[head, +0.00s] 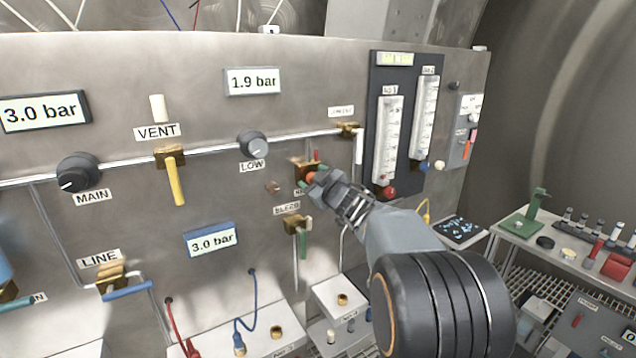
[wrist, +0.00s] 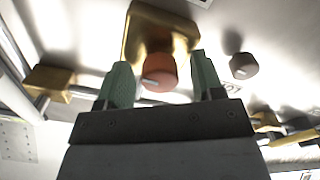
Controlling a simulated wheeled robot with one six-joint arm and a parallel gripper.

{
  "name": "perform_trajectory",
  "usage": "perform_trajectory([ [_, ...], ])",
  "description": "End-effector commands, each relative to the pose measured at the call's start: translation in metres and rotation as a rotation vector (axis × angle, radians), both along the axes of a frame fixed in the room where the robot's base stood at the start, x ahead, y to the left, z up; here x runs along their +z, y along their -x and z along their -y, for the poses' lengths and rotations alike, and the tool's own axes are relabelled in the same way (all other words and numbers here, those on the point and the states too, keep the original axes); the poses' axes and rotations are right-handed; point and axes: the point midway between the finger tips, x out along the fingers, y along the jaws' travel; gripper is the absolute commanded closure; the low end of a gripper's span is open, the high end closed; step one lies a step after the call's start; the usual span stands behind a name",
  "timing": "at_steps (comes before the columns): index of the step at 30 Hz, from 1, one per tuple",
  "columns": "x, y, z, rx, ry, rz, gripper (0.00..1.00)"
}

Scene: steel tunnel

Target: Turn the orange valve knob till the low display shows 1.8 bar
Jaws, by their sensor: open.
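The orange valve knob (wrist: 159,74) sits on a brass body (wrist: 150,28) in the wrist view. In the head view the orange knob (head: 311,177) is partly hidden by my gripper (head: 305,183). In the wrist view my gripper (wrist: 161,85) is open, with one green-padded finger on each side of the knob and a visible gap at both. I cannot tell whether the fingers reach fully around it. The display above the LOW knob (head: 252,81) reads 1.9 bar. The grey LOW knob (head: 253,144) is left of my gripper.
A green-handled BLEED valve (head: 300,232) is just below my gripper. A yellow VENT lever (head: 175,180) and MAIN knob (head: 79,172) are at left. Flowmeters (head: 388,140) stand to the right. Other displays (head: 44,110) and (head: 211,239) read 3.0 bar.

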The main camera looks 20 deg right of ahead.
Motion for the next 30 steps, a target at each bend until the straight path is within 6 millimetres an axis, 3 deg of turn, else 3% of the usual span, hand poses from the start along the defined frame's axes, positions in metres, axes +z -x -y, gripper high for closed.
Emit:
perform_trajectory([
  [5, 0.0, 0.016, 0.003, -0.003, 0.001, 0.001, 0.39],
  [21, 0.0, 0.116, 0.014, -0.003, 0.002, 0.002, 0.39],
  [30, 0.0, 0.136, 0.016, -0.001, 0.001, 0.001, 0.39],
])
